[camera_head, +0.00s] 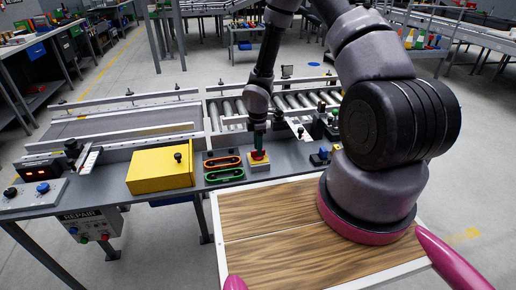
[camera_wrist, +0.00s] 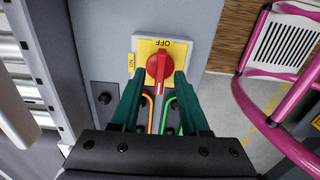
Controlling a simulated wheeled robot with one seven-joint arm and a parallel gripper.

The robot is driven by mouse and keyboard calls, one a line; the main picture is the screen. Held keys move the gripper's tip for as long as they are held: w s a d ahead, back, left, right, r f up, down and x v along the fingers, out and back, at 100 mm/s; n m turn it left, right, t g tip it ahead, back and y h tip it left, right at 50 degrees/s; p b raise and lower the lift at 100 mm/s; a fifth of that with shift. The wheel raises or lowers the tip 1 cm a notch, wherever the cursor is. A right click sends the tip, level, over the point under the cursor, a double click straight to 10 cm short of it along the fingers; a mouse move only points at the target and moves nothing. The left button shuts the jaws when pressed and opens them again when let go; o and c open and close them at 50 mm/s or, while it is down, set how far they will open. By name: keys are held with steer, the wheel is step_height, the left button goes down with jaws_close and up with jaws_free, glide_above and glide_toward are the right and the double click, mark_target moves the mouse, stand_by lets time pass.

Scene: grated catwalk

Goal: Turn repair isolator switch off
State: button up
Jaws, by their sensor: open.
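The isolator switch is a red rotary knob (camera_wrist: 158,67) on a yellow plate (camera_wrist: 181,48) marked OFF and ON. In the wrist view OFF reads upside down at the plate's top edge and ON is at its left. The knob's grip bar looks roughly upright in that view, toward OFF; its exact angle is hard to tell. My gripper (camera_wrist: 160,82) is open, with its green fingertips on either side of the knob's lower part; contact cannot be made out. In the head view the red knob (camera_head: 258,156) sits under my gripper (camera_head: 259,151) on the bench.
An orange handle (camera_head: 222,162) and a green handle (camera_head: 224,175) lie just left of the switch. A yellow box (camera_head: 158,172) with a black knob stands farther left. A REPAIR panel (camera_head: 90,224) hangs at the bench front. Roller conveyor (camera_head: 285,102) runs behind.

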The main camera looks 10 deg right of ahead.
step_height(320, 180, up, 10)
stand_by(0.4)
